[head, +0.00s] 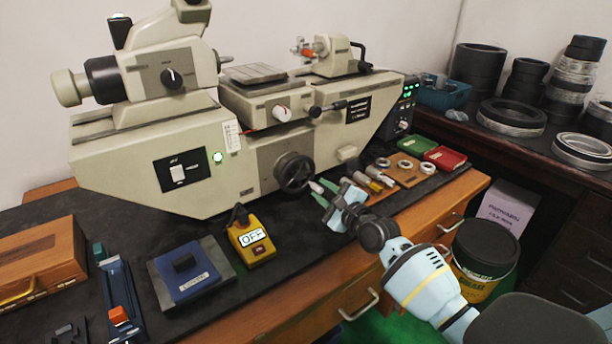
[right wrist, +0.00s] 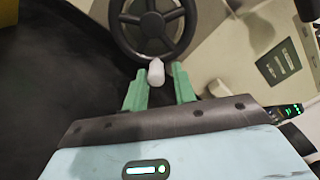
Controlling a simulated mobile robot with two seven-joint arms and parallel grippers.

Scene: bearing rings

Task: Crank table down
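The beige bench machine (head: 240,150) stands on the black worktop. Its small flat table (head: 254,74) sits at the top middle. A black spoked handwheel (head: 293,171) is on the front, with a white crank handle (head: 316,187) at its lower right in the head view. My right gripper (head: 325,192) is at this handle. In the right wrist view, the handwheel (right wrist: 152,22) is ahead and the white handle (right wrist: 156,73) lies between the tips of the green fingers (right wrist: 158,85). Gaps show beside the handle, so the gripper looks open around it. My left gripper is not in view.
A yellow device reading OFF (head: 252,240) and a blue block (head: 188,268) lie on the worktop left of my right arm. Small rings and cylinders (head: 375,175) lie just beyond the gripper. A red tray (head: 445,158) is farther right.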

